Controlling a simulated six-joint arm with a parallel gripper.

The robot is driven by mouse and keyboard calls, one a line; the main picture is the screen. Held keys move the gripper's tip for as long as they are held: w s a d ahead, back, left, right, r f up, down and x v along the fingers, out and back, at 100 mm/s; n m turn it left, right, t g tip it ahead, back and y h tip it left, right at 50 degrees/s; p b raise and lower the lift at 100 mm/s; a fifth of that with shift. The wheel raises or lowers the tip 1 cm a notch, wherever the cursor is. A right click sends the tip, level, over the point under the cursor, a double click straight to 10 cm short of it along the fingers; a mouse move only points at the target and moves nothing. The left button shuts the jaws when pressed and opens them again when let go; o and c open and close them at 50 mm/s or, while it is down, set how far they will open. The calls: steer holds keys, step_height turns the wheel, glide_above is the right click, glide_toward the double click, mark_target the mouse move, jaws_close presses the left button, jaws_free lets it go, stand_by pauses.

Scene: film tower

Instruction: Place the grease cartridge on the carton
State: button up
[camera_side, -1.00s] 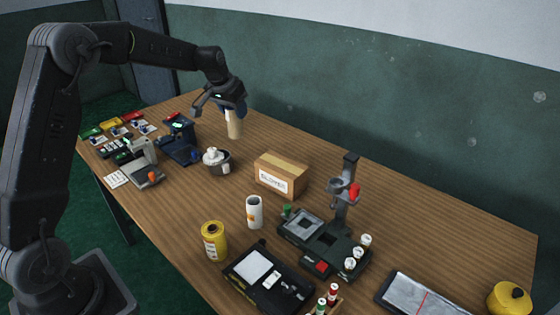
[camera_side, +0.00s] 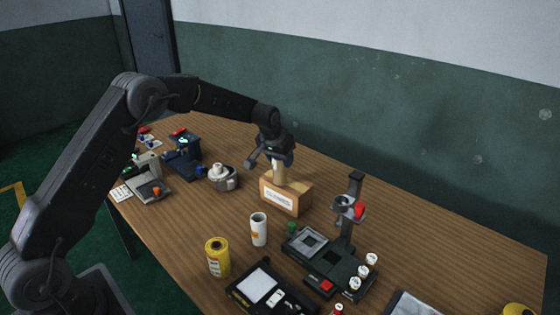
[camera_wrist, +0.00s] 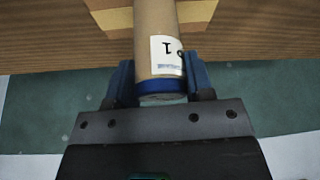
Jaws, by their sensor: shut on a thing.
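The grease cartridge (camera_side: 279,173) is a tan cylinder, held roughly upright in my gripper (camera_side: 276,160). In the wrist view the cartridge (camera_wrist: 156,40) shows a white label and a blue band at the end between the two blue fingers of my gripper (camera_wrist: 160,82). The carton (camera_side: 280,201) is a brown box with a white label and stands on the table. The cartridge's lower end is at the carton's top in the side view; I cannot tell whether it touches. Part of the carton (camera_wrist: 199,12) shows behind the cartridge in the wrist view.
A white cylinder (camera_side: 258,230) and a yellow can (camera_side: 217,257) stand in front of the carton. A dark stand (camera_side: 345,215) is to its right. A white-topped round pot (camera_side: 222,178) is to its left. Bare table lies behind the carton.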

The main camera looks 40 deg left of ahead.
steer(key=shift+f, duration=0.5)
steer(key=shift+f, duration=0.1)
steer(key=o, duration=1)
